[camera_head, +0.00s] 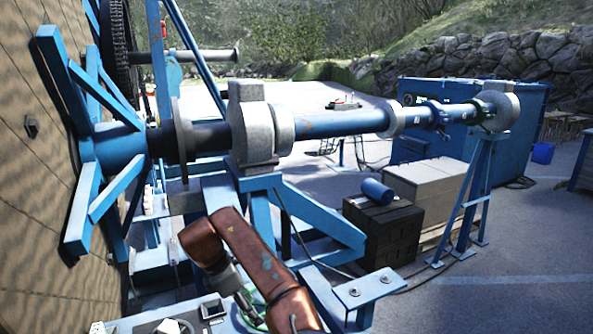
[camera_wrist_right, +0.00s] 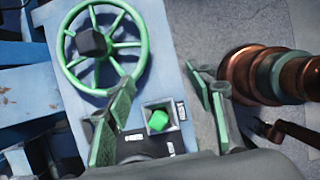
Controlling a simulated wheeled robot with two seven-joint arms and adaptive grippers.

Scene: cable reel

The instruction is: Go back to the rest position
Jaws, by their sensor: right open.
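My right gripper (camera_wrist_right: 163,82) is open in the wrist view, its two green-padded fingers wide apart with nothing between them. Below and between the fingers is a small grey box with a green button (camera_wrist_right: 159,120) on a pale blue panel (camera_wrist_right: 165,50). A green spoked handwheel (camera_wrist_right: 141,60) with a dark hub lies beyond the left finger. Whether a finger touches the panel cannot be told. In the head view my copper-coloured right arm bends down at the lower middle, and its gripper end is hard to make out. My left gripper is not in view.
A large wooden reel (camera_head: 30,190) with blue spokes stands at the left. A long blue shaft (camera_head: 340,123) with grey collars runs across above my arm. Blue frame beams (camera_head: 320,230) are close on the right. Dark crates (camera_head: 385,235) stand beyond, with open ground around.

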